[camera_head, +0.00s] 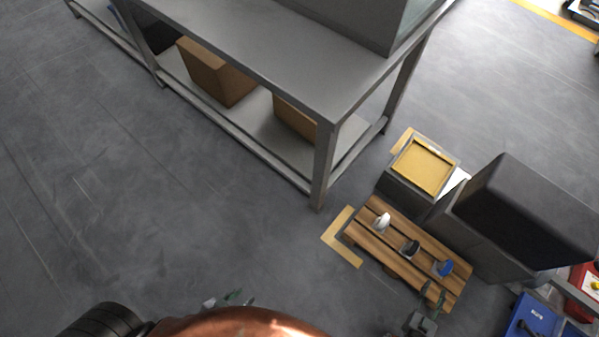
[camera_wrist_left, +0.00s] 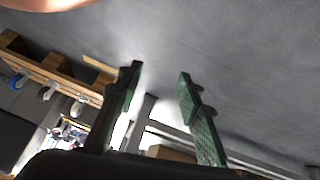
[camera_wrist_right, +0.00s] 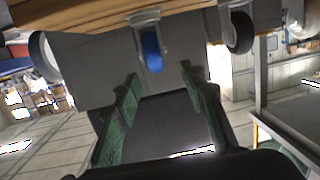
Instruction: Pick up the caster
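Several casters stand in a row on a slatted wooden pallet (camera_head: 375,245) on the floor at the right of the head view. One is white (camera_head: 382,221), one black (camera_head: 410,247) and one blue (camera_head: 444,267). My right gripper (camera_head: 433,294) is open and empty at the pallet's near edge, close to the blue caster. In the right wrist view the blue caster (camera_wrist_right: 151,50) lies beyond the gap between the open fingers (camera_wrist_right: 160,82), with a black caster (camera_wrist_right: 240,33) to its right. My left gripper (camera_head: 228,299) is open and empty over bare floor, far from the pallet; its fingers (camera_wrist_left: 160,72) hold nothing.
A dark boxy machine (camera_head: 520,210) stands right of the pallet, and a yellow-topped box (camera_head: 424,166) behind it. A grey metal table (camera_head: 290,60) with cardboard boxes below fills the upper middle. A blue bin (camera_head: 535,318) is at lower right. The left floor is clear.

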